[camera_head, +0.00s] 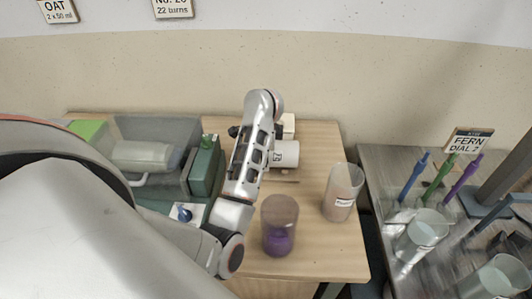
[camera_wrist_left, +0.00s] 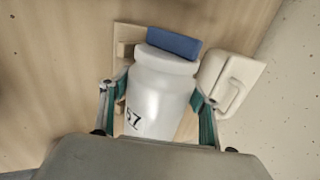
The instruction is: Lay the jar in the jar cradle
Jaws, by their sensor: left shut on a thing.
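The jar (camera_wrist_left: 160,90) is white with a dark number on its side. In the wrist view it lies between the two green-padded fingers of my left gripper (camera_wrist_left: 155,96), which is shut on it. The jar (camera_head: 286,154) also shows in the head view, on its side, partly behind my left arm. The jar cradle (camera_wrist_left: 126,38) appears as a pale wooden piece under and beside the jar, with a blue block (camera_wrist_left: 174,42) at the jar's far end. Whether the jar touches the cradle cannot be told. My right gripper is not in view.
A purple-filled container (camera_head: 279,226) and a labelled beaker (camera_head: 342,192) stand near the table's right side. A grey bin (camera_head: 158,130) and green box (camera_head: 205,166) are left of my arm.

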